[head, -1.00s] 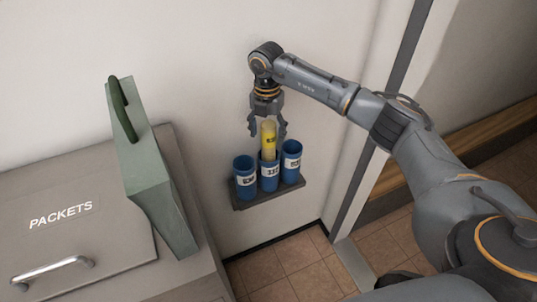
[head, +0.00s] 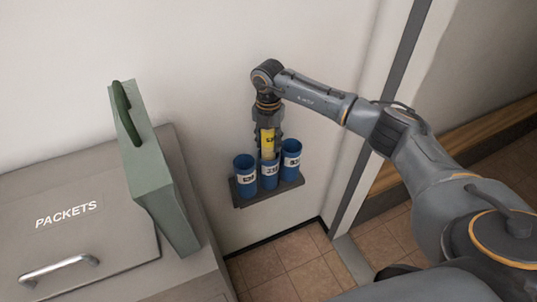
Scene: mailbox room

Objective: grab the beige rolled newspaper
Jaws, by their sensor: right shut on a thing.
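The beige rolled newspaper (head: 268,149) stands upright in the middle one of three blue cups on a wall shelf. It has a yellow band near its top, and its lower part is hidden inside the cup. My right gripper (head: 268,140) points down over the middle cup and is shut on the newspaper's upper part, with a finger on each side. My left gripper is not in view.
The blue cups (head: 245,178) carry white labels and stand on a dark shelf (head: 240,202) against the pale wall. At left, a green box (head: 160,185) with a dark green handle stands on a grey cabinet marked PACKETS (head: 110,262). Tiled floor (head: 300,260) lies below.

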